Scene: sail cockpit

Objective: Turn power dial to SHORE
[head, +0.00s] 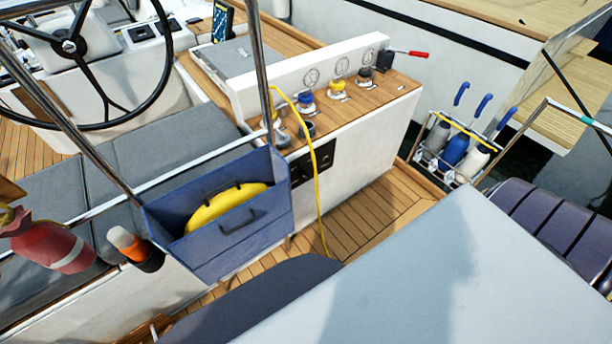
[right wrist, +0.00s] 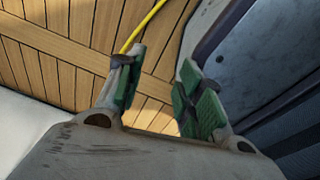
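A black panel (head: 312,162) is set in the white side of the cockpit console (head: 365,150) in the head view. It is partly hidden behind the blue bag, and small fittings on it are too small to read. I cannot make out a power dial or a SHORE mark for certain. My right gripper (right wrist: 160,64) shows in the right wrist view, its green-padded fingers apart with nothing between them. It is over the teak floor, with no dial in that view. Neither gripper shows in the head view, and my left gripper is out of sight.
The yellow cable (head: 316,190) runs down past the panel to the teak floor (head: 365,215). A steering wheel (head: 75,50) is at upper left. Free floor lies before the console.

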